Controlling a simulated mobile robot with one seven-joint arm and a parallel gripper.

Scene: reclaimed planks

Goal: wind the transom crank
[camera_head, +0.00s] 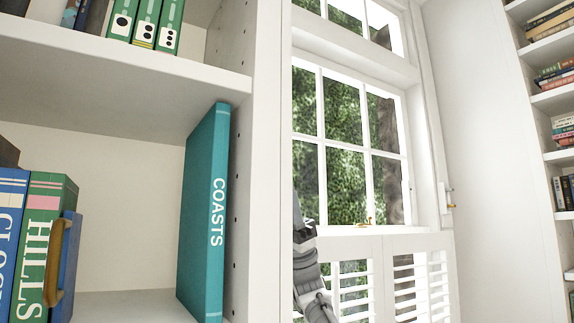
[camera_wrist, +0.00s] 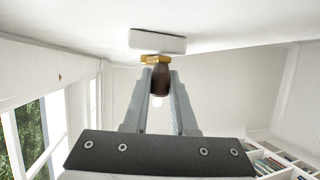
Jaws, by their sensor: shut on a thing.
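In the wrist view, my gripper (camera_wrist: 160,92) is shut on a dark brown grip (camera_wrist: 160,78), one finger on each side. A brass collar (camera_wrist: 156,60) sits at the end of the grip, right below a white housing (camera_wrist: 158,41). I take this for the transom crank. In the head view my grey arm shows at the lower left of the window, but my gripper is not visible there. The transom window (camera_head: 352,14) is above the main window, and only its lower part shows.
A white bookcase (camera_head: 268,160) with a teal book (camera_head: 204,215) fills the left and hides part of the window. Louvred shutters (camera_head: 425,290) cover the lower window. A small white fitting with brass (camera_head: 446,200) is on the right frame. More shelves (camera_head: 553,158) stand right.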

